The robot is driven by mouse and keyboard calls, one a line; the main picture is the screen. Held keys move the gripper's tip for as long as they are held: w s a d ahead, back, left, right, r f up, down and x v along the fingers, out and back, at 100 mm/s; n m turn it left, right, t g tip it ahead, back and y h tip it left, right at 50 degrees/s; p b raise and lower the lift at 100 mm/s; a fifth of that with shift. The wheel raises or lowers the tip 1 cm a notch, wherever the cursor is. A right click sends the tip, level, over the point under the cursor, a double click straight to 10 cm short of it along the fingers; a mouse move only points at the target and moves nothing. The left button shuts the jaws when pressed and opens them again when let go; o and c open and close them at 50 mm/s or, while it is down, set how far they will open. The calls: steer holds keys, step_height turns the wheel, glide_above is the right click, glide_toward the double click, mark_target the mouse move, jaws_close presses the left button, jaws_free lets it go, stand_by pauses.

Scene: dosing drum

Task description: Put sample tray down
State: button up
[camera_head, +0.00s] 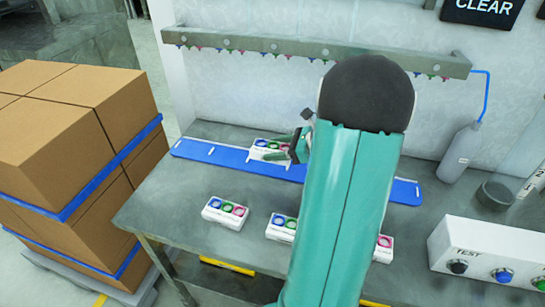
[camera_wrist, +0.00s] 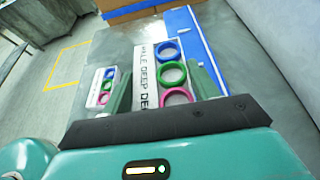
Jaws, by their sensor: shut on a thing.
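My gripper (camera_head: 298,146) is shut on a white sample tray (camera_head: 264,150) with a blue, a green and a pink ring. In the head view the tray is at the blue strip (camera_head: 213,153) on the table, left of the strip's middle; whether it touches the strip I cannot tell. In the wrist view the held tray (camera_wrist: 146,74) sits between two dark green fingers, with printed lettering along one side. My arm hides the middle of the strip and part of the table.
More trays stand on the table's front part: one at left (camera_head: 225,213), one in the middle (camera_head: 280,228) and one partly behind my arm (camera_head: 384,256). A rail (camera_head: 235,44) with small coloured tips runs above. A bottle (camera_head: 460,152) and button box (camera_head: 490,258) are at right.

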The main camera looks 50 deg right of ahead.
steer(key=w+d+f, duration=0.1)
steer(key=w+f, duration=0.1)
steer(key=w+d+f, duration=0.3)
steer(key=w+f, duration=0.1)
steer(key=f, duration=0.1)
steer(key=shift+w+d, duration=0.1)
steer(key=shift+d, duration=0.15)
steer(key=shift+w+d+f, duration=0.1)
steer(key=shift+w+f, duration=0.05)
steer(key=shift+f, duration=1.45)
steer(key=shift+f, duration=0.1)
steer(key=o, duration=1)
steer(key=shift+f, duration=0.1)
